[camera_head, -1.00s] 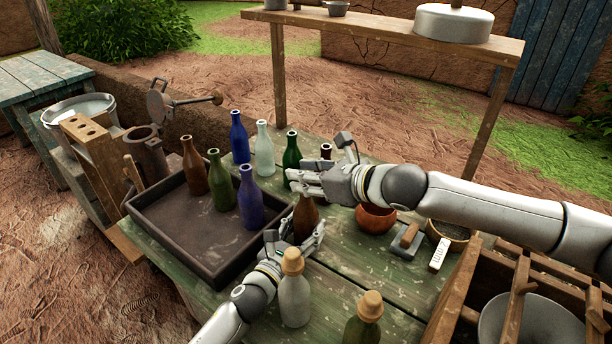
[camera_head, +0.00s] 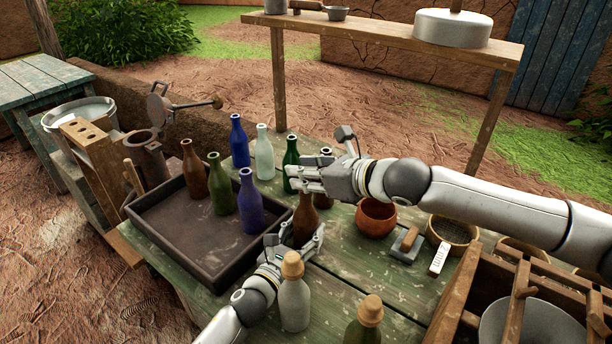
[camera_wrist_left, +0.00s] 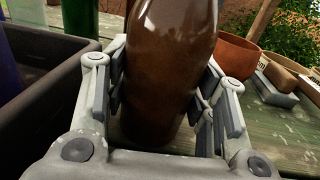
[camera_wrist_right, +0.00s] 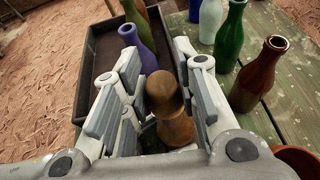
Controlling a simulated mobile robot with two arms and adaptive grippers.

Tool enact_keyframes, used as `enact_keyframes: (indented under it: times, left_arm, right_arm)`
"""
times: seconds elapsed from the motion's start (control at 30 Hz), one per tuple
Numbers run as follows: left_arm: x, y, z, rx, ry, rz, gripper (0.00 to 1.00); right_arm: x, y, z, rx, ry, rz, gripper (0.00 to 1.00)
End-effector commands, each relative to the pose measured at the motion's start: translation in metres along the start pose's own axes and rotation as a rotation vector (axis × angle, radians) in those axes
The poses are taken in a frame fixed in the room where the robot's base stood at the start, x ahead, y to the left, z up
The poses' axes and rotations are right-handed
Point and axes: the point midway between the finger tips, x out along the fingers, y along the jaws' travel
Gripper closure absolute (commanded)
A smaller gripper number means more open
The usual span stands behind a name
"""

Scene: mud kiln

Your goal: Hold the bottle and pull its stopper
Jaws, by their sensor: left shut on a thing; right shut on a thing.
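A brown bottle (camera_head: 304,222) stands on the green table in the head view. My left gripper (camera_head: 298,238) is shut around its body; the left wrist view shows the brown glass (camera_wrist_left: 170,60) between the fingers. My right gripper (camera_head: 292,180) is directly above the bottle and hides its top in the head view. In the right wrist view a wooden stopper (camera_wrist_right: 163,92) with a rounded knob sits between the fingers, which are shut on it. Whether the stopper is still seated in the neck cannot be told.
A dark tray (camera_head: 180,245) with several open bottles is left of the grippers. A grey stoppered bottle (camera_head: 294,303) and a green one (camera_head: 364,322) stand in front. An orange bowl (camera_head: 375,218) is right. Open bottles stand behind, including a green one (camera_head: 291,155).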

Motion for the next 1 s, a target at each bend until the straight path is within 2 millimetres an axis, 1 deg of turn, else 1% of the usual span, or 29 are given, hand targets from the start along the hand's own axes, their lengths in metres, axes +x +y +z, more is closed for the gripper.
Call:
enact_keyframes:
  times: [0.37,0.47,0.6,0.7,0.8,0.97,1.0]
  left_arm:
    - [0.000,0.000,-0.001,0.000,0.001,0.001,0.92]
    - [0.000,0.000,-0.001,0.000,0.001,0.001,0.92]
    - [0.000,0.000,-0.001,0.000,0.001,0.001,0.92]
    - [0.000,0.000,-0.001,0.000,0.001,0.001,0.92]
    - [0.000,0.000,-0.001,0.000,0.001,0.001,0.92]
    - [0.000,0.000,-0.001,0.000,0.001,0.001,0.92]
    - [0.000,0.000,-0.001,0.000,0.001,0.001,0.48]
  right_arm:
    - [-0.001,0.000,0.003,0.000,0.000,0.000,1.00]
    - [-0.004,0.000,0.009,0.001,-0.002,0.000,1.00]
    - [-0.011,0.000,0.027,0.001,-0.003,0.000,1.00]
    - [-0.015,0.000,0.036,0.001,-0.002,-0.001,1.00]
    - [-0.016,0.000,0.039,0.000,0.001,0.000,1.00]
    - [-0.016,0.000,0.039,0.000,0.001,0.000,1.00]
    - [-0.016,0.000,0.039,0.000,0.001,0.000,1.00]
